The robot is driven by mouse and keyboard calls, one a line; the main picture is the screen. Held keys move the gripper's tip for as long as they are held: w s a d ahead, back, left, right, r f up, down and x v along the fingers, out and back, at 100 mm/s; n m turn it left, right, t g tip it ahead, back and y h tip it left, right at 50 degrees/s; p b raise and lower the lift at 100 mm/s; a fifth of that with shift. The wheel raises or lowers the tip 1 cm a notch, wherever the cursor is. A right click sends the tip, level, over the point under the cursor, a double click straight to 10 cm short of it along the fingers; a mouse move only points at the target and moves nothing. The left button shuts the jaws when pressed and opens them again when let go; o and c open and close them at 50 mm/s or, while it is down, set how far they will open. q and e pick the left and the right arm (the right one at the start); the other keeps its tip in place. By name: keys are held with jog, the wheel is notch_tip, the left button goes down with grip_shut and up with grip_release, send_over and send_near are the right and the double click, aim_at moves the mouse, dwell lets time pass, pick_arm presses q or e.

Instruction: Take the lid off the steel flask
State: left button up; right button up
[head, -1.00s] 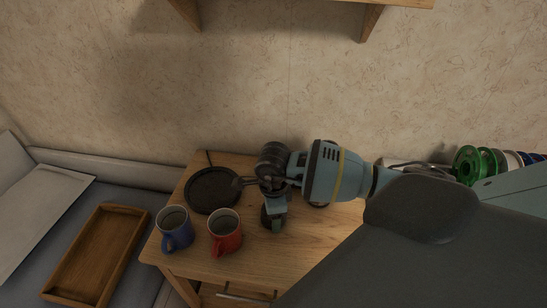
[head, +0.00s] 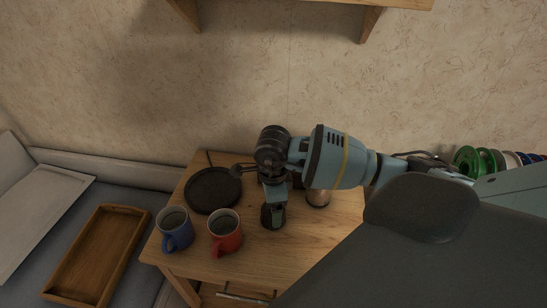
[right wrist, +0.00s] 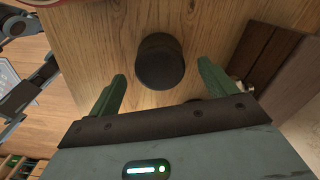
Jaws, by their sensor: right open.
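A black, round-topped cylinder (right wrist: 160,62) stands upright on the wooden table, in front of and between the parted fingers of my right gripper (right wrist: 160,90). Its body is dark; I cannot tell if it is the flask's lid or a separate container. In the head view my right gripper (head: 275,212) points down over the table, right of the red mug, and partly covers that cylinder. A brownish, metallic-looking cylinder (head: 318,199), possibly the steel flask, stands right of the gripper, its upper part hidden by my arm. My left gripper is out of view.
A red mug (head: 224,234) and a blue mug (head: 175,232) stand at the table's left front, with a black pan (head: 213,191) behind them. A wooden tray (head: 97,255) lies left of the table. A brown wooden object (right wrist: 268,62) rises beside my right finger.

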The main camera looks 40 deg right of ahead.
notch_tip(320, 180, up, 7)
jog(key=shift+r, duration=0.2)
dwell(0.5)
